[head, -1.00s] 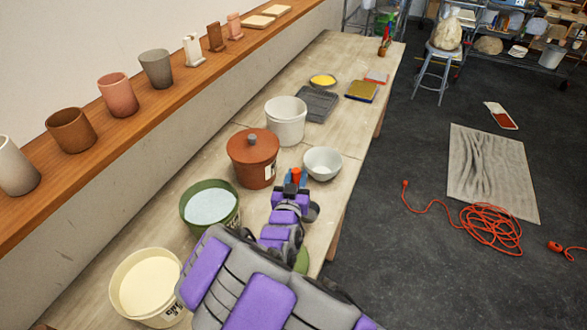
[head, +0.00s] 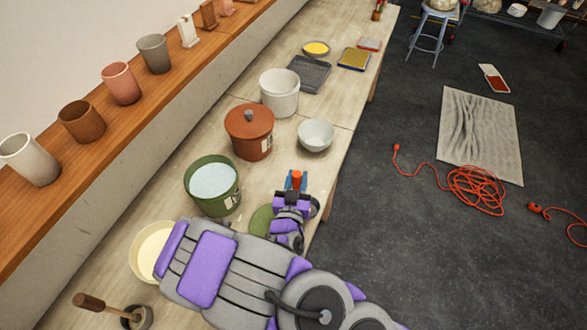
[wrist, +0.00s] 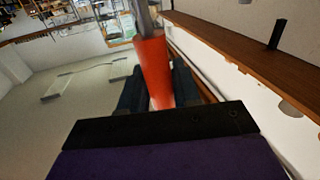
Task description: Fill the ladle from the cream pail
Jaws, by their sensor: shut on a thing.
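The cream pail (head: 146,268) stands on the bench at the lower left in the head view. Its pale yellow contents show, and my arm covers its right part. My gripper (head: 296,186) is farther along the bench, to the right of the cream pail and apart from it. It is shut on the ladle's red handle (wrist: 150,68), which also shows as a small red end in the head view (head: 297,177). In the wrist view the handle stands between the dark fingers, with a grey shaft beyond. The ladle's bowl cannot be made out.
A green pail (head: 232,198) with pale blue contents, a lidded brown pot (head: 247,142), a white bucket (head: 280,98) and a white bowl (head: 316,136) stand along the bench. A green disc (head: 260,219) lies beside my gripper. A wooden-handled tool (head: 90,302) is at lower left. Cups line the shelf.

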